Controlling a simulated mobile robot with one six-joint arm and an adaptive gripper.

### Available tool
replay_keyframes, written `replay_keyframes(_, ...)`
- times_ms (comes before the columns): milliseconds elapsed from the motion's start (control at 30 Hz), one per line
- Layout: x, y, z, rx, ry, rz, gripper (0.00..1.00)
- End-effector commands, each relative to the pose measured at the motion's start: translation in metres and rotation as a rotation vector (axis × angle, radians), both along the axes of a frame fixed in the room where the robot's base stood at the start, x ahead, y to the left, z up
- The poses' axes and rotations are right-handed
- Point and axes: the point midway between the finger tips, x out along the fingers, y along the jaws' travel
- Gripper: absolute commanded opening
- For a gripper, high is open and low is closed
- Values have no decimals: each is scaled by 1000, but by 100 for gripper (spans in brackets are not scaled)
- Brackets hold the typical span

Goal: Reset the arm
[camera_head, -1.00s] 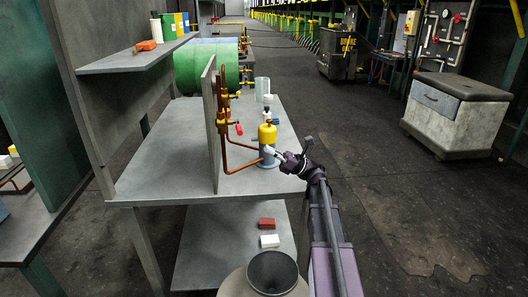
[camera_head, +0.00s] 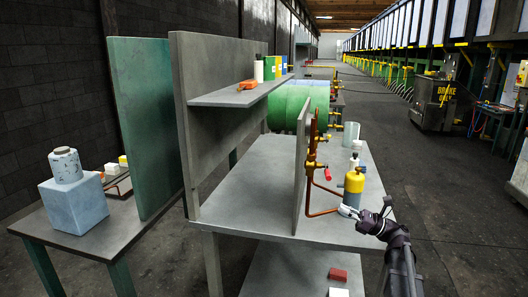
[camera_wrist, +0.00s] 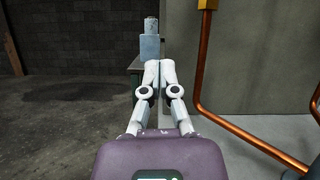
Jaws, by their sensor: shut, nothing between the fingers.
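My gripper (camera_head: 348,211) is at the right edge of the grey workbench (camera_head: 232,195), in front of the foot of a yellow-and-grey cylinder (camera_head: 354,186). In the head view I cannot tell whether it touches the cylinder. In the wrist view its two white fingers (camera_wrist: 158,66) are shut with nothing held. My purple arm reaches in from the lower right of the head view.
Copper pipes (camera_head: 312,165) with valves stand beside an upright grey panel (camera_head: 301,165), close to my gripper; a pipe (camera_wrist: 201,75) shows right in the wrist view. A light-blue block (camera_head: 74,205) stands on the left table. Open floor lies to the right.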

Motion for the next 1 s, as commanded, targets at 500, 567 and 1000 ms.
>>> replay_keyframes(500,-38,110,-111,-676,-268,26,0)
replay_keyframes(567,-44,117,-125,-755,-311,46,0)
replay_keyframes(1000,-98,138,-210,-1285,-687,321,0)
